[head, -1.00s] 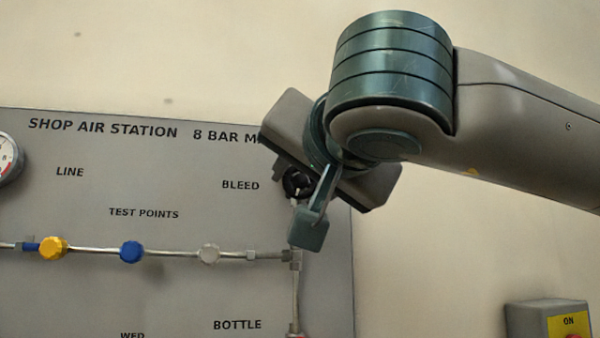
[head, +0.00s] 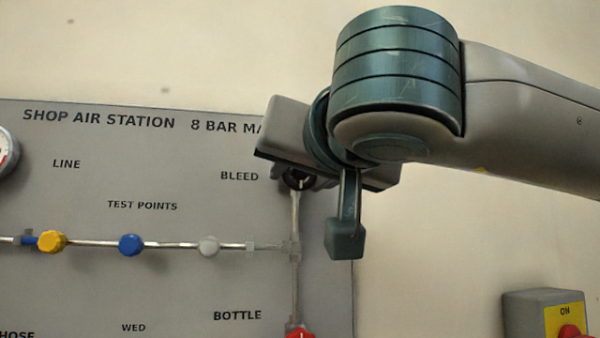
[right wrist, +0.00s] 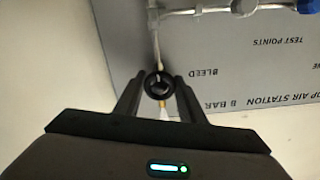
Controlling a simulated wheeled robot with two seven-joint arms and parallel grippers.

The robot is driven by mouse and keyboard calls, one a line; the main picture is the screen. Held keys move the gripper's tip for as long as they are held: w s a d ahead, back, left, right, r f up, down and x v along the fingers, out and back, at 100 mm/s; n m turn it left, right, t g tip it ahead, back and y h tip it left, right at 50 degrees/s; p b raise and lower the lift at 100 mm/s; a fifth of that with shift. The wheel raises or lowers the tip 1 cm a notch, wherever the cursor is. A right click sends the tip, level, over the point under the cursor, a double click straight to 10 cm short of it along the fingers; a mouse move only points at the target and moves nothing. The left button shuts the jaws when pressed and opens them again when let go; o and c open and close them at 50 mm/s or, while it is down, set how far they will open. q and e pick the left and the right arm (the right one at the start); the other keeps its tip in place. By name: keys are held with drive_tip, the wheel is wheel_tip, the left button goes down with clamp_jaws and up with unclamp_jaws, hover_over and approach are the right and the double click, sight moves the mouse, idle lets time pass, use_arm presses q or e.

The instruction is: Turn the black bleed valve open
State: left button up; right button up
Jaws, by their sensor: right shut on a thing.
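The black bleed valve (head: 298,181) is a small round knob on the grey panel, right of the word BLEED, at the top of a vertical pipe. The gripper partly covers it in the head view. In the right wrist view the valve (right wrist: 158,86) is a dark ring with a pale mark, between the two fingers. My right gripper (right wrist: 159,80) is shut on it, one finger on each side. My left gripper is not in view.
Yellow (head: 51,242), blue (head: 131,244) and pale (head: 208,246) test-point knobs sit along the horizontal pipe. A red knob (head: 300,333) is below, near BOTTLE. A gauge (head: 5,152) is at the left edge. A switch box (head: 545,318) is at lower right, on bare wall.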

drive_tip(key=o, duration=1)
drive_tip(key=shift+f, duration=0.15)
drive_tip(key=shift+o, duration=0.2)
drive_tip(key=shift+s, duration=0.15)
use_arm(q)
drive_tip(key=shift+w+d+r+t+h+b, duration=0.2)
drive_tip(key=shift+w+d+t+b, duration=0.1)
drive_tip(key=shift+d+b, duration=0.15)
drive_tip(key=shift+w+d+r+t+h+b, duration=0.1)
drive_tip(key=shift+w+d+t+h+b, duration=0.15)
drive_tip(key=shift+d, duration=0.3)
use_arm(e)
drive_tip(key=v, duration=1.7)
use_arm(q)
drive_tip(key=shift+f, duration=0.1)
use_arm(e)
drive_tip(key=shift+d, duration=0.1)
